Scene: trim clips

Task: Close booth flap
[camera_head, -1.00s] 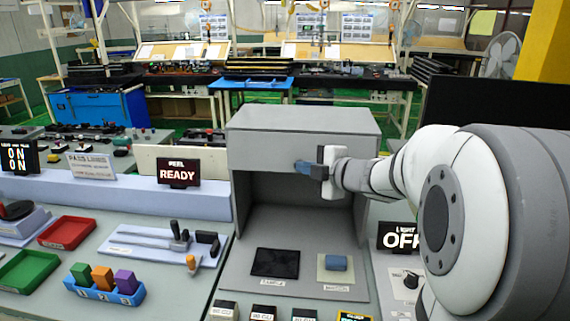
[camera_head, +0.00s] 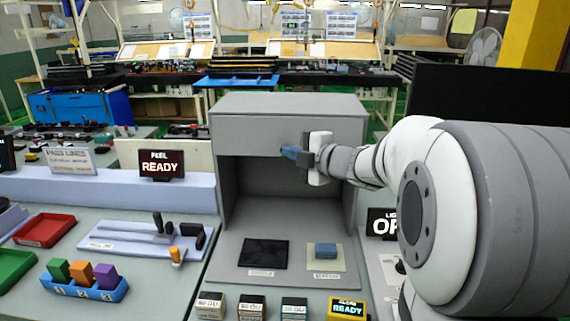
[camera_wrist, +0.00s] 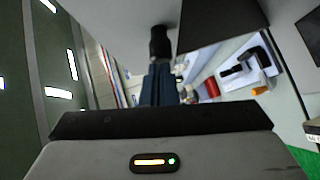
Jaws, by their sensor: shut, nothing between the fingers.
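The grey booth (camera_head: 218,175) stands in the middle of the head view with its front open below. A plain grey front panel, apparently the flap (camera_head: 250,140), spans the top of the opening. My gripper (camera_head: 287,152) is in front of this panel near its lower edge, blue fingers pointing left. In the wrist view my fingers (camera_wrist: 159,84) are together and empty. A dark knob-like piece (camera_wrist: 160,42) shows at their tips, against a pale grey surface; I cannot tell whether they touch it.
Several small labelled boxes (camera_head: 252,306) stand in front. A READY sign (camera_head: 161,165), a tool tray (camera_head: 110,240) and a blue block holder (camera_head: 80,288) are to the left. A dark screen (camera_head: 470,95) is behind my arm.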

